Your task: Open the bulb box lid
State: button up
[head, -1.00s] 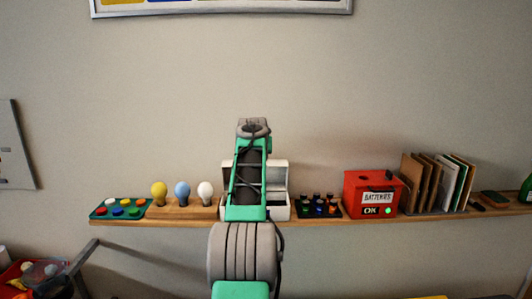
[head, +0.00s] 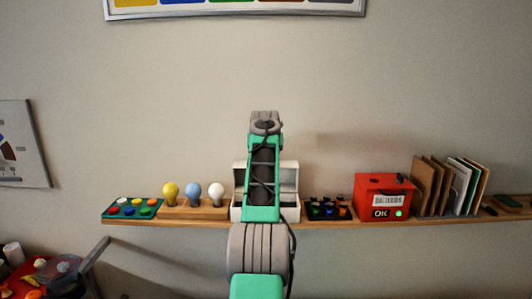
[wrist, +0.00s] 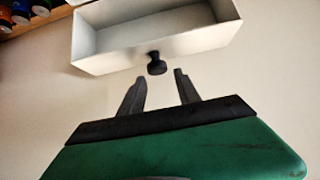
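The white bulb box (head: 291,212) stands on the wall shelf, mostly hidden behind my arm in the head view. Its lid (head: 289,167) looks raised at the back, with a shaded hollow below it. In the wrist view a hollow white part, apparently the lid (wrist: 175,50), fills the top, with a black knob (wrist: 156,66) on its near edge. My gripper (wrist: 160,79) is open and empty. The knob is just beyond the fingertips, roughly between them, and not gripped. The fingers are hidden in the head view.
Left of the box are a wooden stand (head: 193,212) with three bulbs and a green tray (head: 110,213) of coloured pieces. To the right are small dark bottles (head: 328,208), a red battery box (head: 383,197) and upright boards (head: 450,185).

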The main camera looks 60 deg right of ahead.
jog(key=shift+o, duration=0.7)
jog(key=shift+f, duration=0.15)
jog(key=shift+s+a+b, duration=0.15)
jog(key=shift+a+b, duration=0.05)
jog(key=shift+b, duration=0.1)
jog(key=b+v, duration=0.2)
jog(key=v, duration=0.5)
jog(key=shift+r, duration=0.25)
